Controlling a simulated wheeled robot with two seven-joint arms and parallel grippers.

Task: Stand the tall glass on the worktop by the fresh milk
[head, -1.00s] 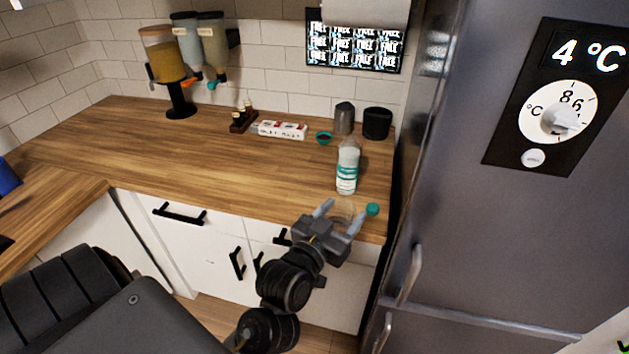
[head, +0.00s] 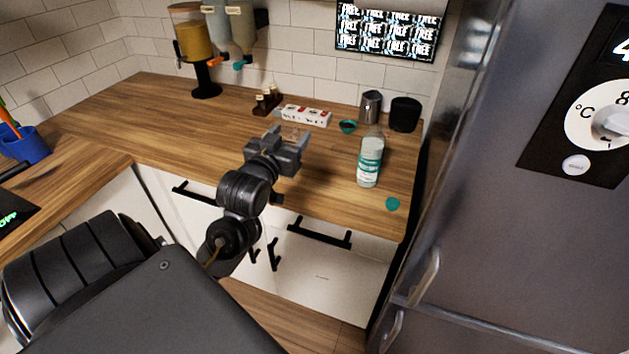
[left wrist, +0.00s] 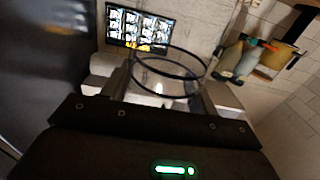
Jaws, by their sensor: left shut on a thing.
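The tall glass (left wrist: 168,76) is clear, and its dark round rim shows between my fingers in the left wrist view. My left gripper (head: 290,139) is shut on it, over the worktop (head: 323,165) and to the left of the milk bottle. The glass is barely visible in the head view, so I cannot tell whether its base touches the wood. The fresh milk (head: 369,162) is a clear-topped bottle with a teal and white label, upright near the worktop's right end. My right gripper is not in view.
A teal cap (head: 392,203) lies in front of the bottle. The fridge (head: 475,190) stands to the right. Wood left of the bottle is clear.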

